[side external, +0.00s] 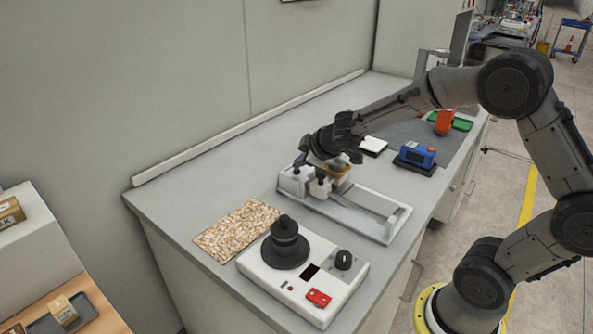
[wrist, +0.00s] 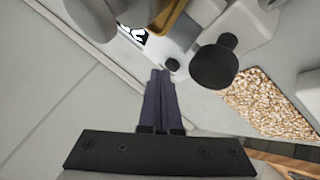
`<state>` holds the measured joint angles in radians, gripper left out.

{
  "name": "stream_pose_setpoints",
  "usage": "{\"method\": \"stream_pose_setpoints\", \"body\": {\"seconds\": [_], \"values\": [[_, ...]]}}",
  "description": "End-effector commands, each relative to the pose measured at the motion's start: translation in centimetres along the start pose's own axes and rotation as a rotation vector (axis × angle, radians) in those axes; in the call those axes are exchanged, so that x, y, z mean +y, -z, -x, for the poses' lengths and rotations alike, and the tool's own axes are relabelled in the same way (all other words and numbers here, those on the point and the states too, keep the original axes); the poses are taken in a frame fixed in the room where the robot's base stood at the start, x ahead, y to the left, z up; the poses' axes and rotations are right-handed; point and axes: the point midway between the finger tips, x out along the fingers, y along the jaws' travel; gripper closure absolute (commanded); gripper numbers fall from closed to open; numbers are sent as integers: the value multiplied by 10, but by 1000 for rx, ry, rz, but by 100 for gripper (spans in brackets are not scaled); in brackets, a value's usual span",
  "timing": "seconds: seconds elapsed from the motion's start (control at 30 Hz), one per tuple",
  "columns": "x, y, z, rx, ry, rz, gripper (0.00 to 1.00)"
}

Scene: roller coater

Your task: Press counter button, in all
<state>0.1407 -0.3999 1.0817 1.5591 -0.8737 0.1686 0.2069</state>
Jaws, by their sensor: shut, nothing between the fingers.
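My gripper (side external: 299,160) is shut and empty, pointing down over the left end of the roller coater (side external: 397,222), a white bench device with a long flat bed. In the wrist view my dark fingers (wrist: 160,73) are together, their tips beside a small black round button (wrist: 173,64) on the white housing. I cannot tell whether the tips touch it. I take this for the counter button, but no label is readable. A larger black knob (wrist: 214,64) stands to its right. A white-and-black patch (wrist: 132,34), perhaps a display, lies left of the button, partly cut off by housing.
A speckled mat (side external: 236,229) lies left of the coater. A white mixer-like device (side external: 333,298) with a black round top (side external: 286,243) and a red switch (side external: 318,298) stands in front. A blue device (side external: 416,155) and an orange item (side external: 444,122) stand at the right.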

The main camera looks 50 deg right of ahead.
Motion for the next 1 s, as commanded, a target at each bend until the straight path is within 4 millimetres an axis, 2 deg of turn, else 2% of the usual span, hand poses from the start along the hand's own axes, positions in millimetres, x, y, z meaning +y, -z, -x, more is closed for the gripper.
{"method": "stream_pose_setpoints", "body": {"seconds": [1.0], "values": [[-4,-4,-5,0,0,-1,100]]}}
